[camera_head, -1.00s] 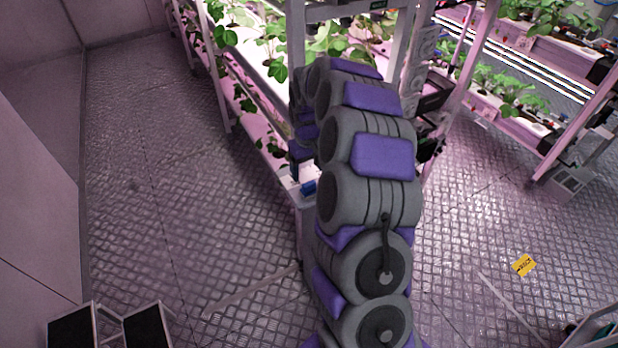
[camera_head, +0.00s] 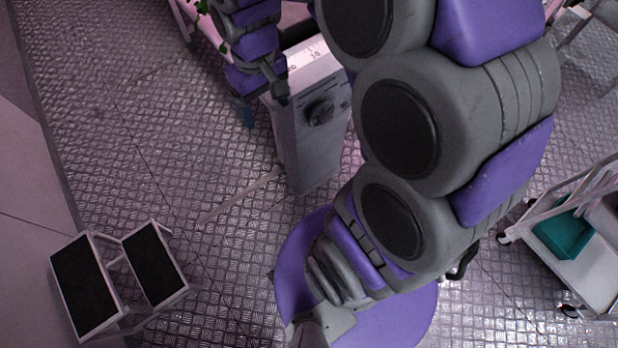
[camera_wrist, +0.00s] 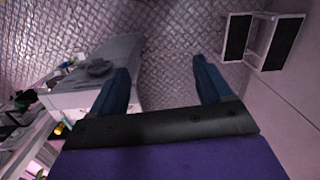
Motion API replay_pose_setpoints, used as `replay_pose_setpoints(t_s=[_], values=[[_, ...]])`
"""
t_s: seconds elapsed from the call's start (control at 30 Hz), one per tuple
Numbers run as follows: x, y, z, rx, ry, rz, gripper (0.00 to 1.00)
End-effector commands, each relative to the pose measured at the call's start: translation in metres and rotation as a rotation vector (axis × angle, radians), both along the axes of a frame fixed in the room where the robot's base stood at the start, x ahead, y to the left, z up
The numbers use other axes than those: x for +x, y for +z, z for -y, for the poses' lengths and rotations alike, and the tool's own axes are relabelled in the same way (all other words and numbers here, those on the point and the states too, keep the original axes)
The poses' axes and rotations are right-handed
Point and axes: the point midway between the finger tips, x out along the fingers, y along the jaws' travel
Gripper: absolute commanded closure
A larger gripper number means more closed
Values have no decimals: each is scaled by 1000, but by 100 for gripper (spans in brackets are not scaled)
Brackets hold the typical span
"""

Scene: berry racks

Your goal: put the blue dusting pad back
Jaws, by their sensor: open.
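My gripper (camera_wrist: 160,66) is open in the wrist view, with its two dark blue fingers spread apart and only metal floor showing between them. In the head view my gripper (camera_head: 247,110) hangs at the left of the grey cabinet (camera_head: 312,145), partly hidden by my own wrist. The cabinet also shows in the wrist view (camera_wrist: 122,48), left of the fingers, with a dark knob (camera_wrist: 97,69) on it. I cannot make out the blue dusting pad for certain in either view.
A two-step stool (camera_head: 75,285) stands at the lower left. A white trolley (camera_head: 590,275) holding a teal box (camera_head: 565,234) is at the right. Patterned metal floor is clear between stool and cabinet. My arm hides much of the head view's middle.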

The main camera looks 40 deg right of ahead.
Motion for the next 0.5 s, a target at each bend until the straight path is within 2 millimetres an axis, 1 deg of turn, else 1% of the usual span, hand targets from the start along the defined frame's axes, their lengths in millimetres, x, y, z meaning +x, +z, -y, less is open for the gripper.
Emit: replay_pose_setpoints(t_s=[0.03, 0.1, 0.17, 0.2, 0.27, 0.3, 0.4, 0.5], values=[[-21, 6, -4, -7, -3, -2, 22], [-50, 8, -9, -14, -13, -19, 22], [-74, 9, -13, -21, -25, -29, 22], [-90, 9, -16, -26, -34, -37, 22], [-112, 8, -19, -34, -48, -45, 22], [-126, 7, -21, -37, -59, -51, 22], [-154, 4, -22, -45, -85, -63, 22], [-173, 0, -24, -49, -103, -75, 22]])
